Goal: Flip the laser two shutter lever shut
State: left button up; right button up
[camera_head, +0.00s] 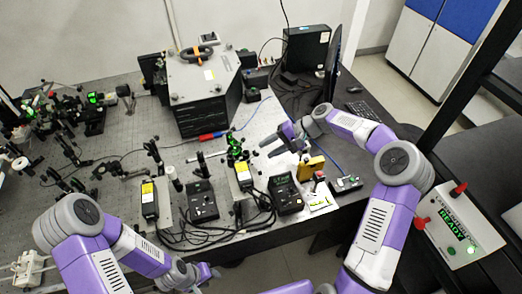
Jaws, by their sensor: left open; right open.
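Two small black laser-like boxes with yellow labels stand near the front edge of the bench, one at the left (150,199) and one in the middle (243,176). I cannot tell which is laser two, and no shutter lever is clear at this size. My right gripper (278,145) is open above the bench, to the upper right of the middle box and apart from it. My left gripper (190,276) is low at the front, below the bench edge; it is open, with its fingertips hard to make out.
Black control boxes (203,200) (286,194) with cables stand beside the laser boxes. A large grey-topped instrument (203,78) stands behind. A white box with red knobs (458,225) is at right.

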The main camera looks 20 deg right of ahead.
jog(key=x, duration=0.4)
jog(key=shift+d, duration=0.1)
jog(key=shift+w, duration=0.1)
grip_shut()
